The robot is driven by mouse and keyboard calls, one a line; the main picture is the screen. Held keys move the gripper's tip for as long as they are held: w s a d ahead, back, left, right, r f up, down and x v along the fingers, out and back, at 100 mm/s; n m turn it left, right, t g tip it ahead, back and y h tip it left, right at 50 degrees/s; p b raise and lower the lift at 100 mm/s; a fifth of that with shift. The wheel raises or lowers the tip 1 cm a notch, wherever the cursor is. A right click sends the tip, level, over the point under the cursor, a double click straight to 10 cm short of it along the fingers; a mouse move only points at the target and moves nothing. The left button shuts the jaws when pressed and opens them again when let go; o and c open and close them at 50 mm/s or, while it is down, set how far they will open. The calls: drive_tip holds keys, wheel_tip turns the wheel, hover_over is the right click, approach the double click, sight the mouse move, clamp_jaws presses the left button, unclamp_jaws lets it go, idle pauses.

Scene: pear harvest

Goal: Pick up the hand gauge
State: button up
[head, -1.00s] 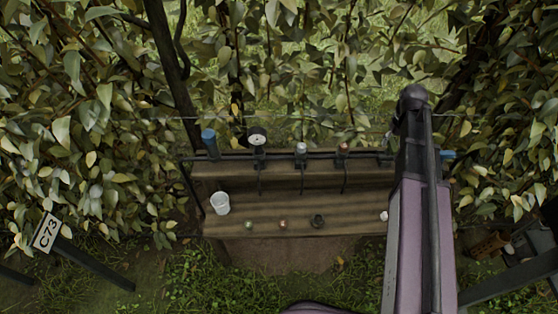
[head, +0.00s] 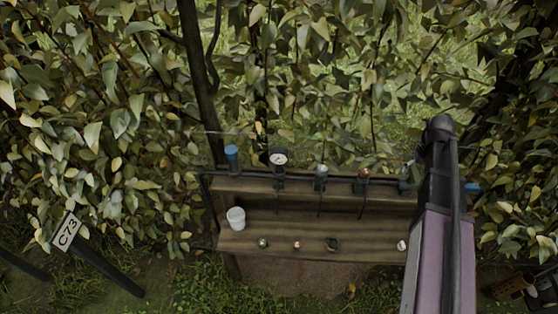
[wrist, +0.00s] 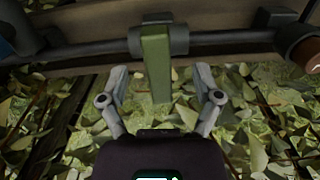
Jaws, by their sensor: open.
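In the head view a round white-faced dial gauge (head: 279,157) stands upright on a dark rail along the back of a wooden bench. In the wrist view my gripper (wrist: 160,75) is open, with one finger on each side of a flat green piece (wrist: 156,62). That piece hangs from a grey collar (wrist: 158,38) on the rail. I cannot tell whether the fingers touch it, or whether it belongs to the hand gauge. In the head view my arm hides the gripper and part of the rail's right side.
On the rail are a blue cylinder (head: 232,158), a grey-blue-topped tool (head: 321,175) and a copper-topped tool (head: 364,176). The bench (head: 300,228) holds a white cup (head: 236,218) and several small items. Foliage stands behind; a C73 sign (head: 67,232) is at left.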

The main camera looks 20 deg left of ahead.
drive_tip(key=shift+s+r, duration=0.4)
drive_tip(key=s+f+m, duration=0.1)
drive_tip(key=s+m, duration=0.2)
drive_tip(key=s, duration=1.2)
drive_tip(key=w+a+r+n+p, duration=0.3)
drive_tip(key=a+r+n+p, duration=0.25)
drive_tip(key=a, duration=0.55)
drive_tip(key=w+a+r+n+p, duration=0.35)
drive_tip(key=a+r+n, duration=0.2)
drive_tip(key=a, duration=0.45)
drive_tip(key=s+a+r+n+p, duration=0.2)
drive_tip(key=a+r+n+p, duration=0.1)
drive_tip(key=a, duration=0.7)
drive_tip(key=s+a+r+n+p, duration=0.2)
drive_tip(key=a+n, duration=0.5)
drive_tip(key=a, duration=0.4)
drive_tip(key=r+p, duration=0.1)
drive_tip(key=p, duration=0.1)
drive_tip(key=shift+p, duration=0.35)
